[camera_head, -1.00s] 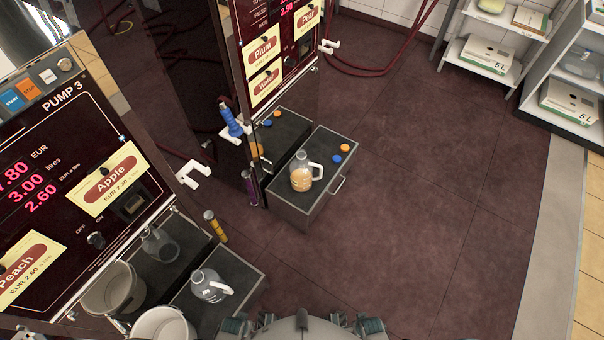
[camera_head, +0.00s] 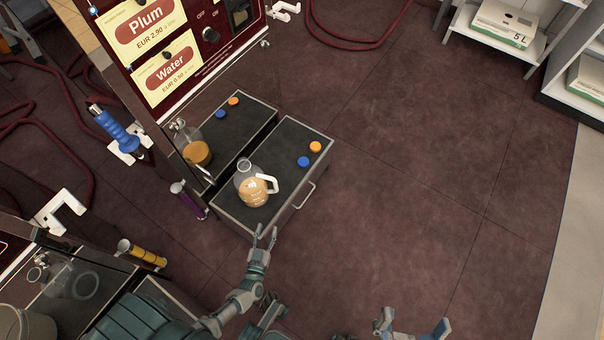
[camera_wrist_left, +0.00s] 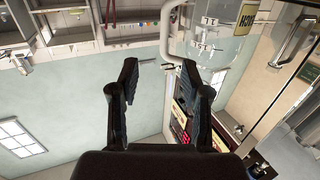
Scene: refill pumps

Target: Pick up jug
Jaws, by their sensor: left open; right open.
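The jug (camera_head: 254,188) is clear with a white handle and holds an orange-tan liquid. It stands upright on the dark top of a drawer cabinet (camera_head: 229,203) in front of the Plum and Water pump, its handle to the right. My left gripper (camera_head: 265,237) is open and empty, just in front of the cabinet's near edge and apart from the jug. My right gripper (camera_head: 413,325) is open and empty at the bottom edge.
Orange and blue caps (camera_head: 304,161) lie on the cabinet top, right of the jug. The pump (camera_head: 180,55) stands behind, with its blue nozzle (camera_head: 117,130) to the left. Another clear jug (camera_head: 72,280) shows at lower left. The floor (camera_head: 400,170) to the right is clear.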

